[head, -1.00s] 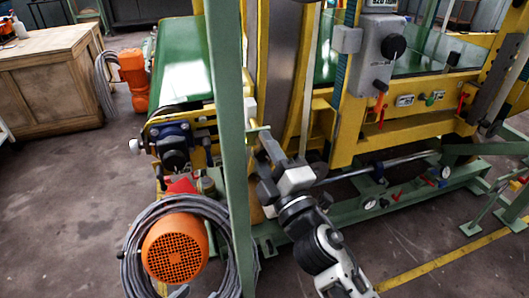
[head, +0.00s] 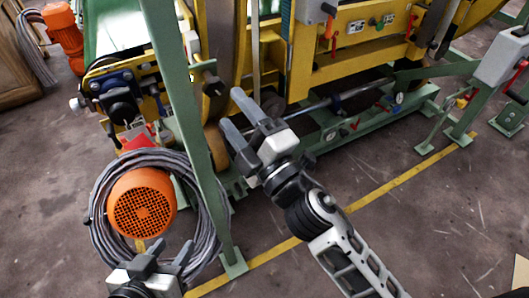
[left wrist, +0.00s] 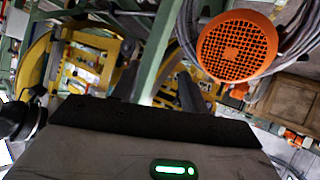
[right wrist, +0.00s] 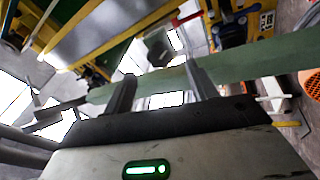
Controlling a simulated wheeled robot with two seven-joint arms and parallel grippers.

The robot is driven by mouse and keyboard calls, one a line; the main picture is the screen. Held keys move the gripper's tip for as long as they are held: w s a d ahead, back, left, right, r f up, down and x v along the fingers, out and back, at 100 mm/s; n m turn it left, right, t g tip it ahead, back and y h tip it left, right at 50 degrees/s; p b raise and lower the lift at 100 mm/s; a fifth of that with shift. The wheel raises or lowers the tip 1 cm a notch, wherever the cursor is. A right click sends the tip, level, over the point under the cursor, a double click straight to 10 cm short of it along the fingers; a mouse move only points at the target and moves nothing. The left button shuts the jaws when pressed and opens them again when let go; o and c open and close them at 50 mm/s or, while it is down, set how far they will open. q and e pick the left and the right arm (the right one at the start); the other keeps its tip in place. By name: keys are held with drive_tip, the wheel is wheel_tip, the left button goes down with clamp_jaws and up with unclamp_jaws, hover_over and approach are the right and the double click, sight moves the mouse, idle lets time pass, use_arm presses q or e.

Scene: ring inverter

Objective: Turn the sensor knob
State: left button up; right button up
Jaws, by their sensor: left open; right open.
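A small black knob (head: 213,87) sits on a short bracket by the green post (head: 172,70) in the head view; I cannot tell for certain that it is the sensor knob. In the right wrist view a dark grey knob-like part (right wrist: 158,47) shows beyond and between the fingertips. My right gripper (head: 231,109) is open and empty, just below and right of the black knob, apart from it. Its fingers also show in the right wrist view (right wrist: 160,78). My left gripper (head: 173,246) is open and empty at the bottom left, below the orange motor.
The orange motor (head: 142,202) with coiled grey cable (head: 97,215) stands left of the green post, above my left gripper. The yellow machine frame (head: 345,58) fills the back. A grey box on a stand (head: 500,58) is at the right.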

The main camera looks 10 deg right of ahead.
use_arm(q)
wheel_tip(320, 180, down, 7)
drive_tip(key=w+d+g+b, duration=0.1)
drive_tip(key=d+b, duration=0.1)
drive_tip(key=b, duration=0.1)
drive_tip(key=shift+g+h, duration=0.3)
use_arm(e)
drive_tip(key=v, duration=0.8)
drive_tip(key=shift+s+f, duration=0.2)
drive_tip(key=shift+s, duration=0.05)
use_arm(q)
drive_tip(key=shift+a, duration=0.1)
use_arm(e)
drive_tip(key=shift+d, duration=0.15)
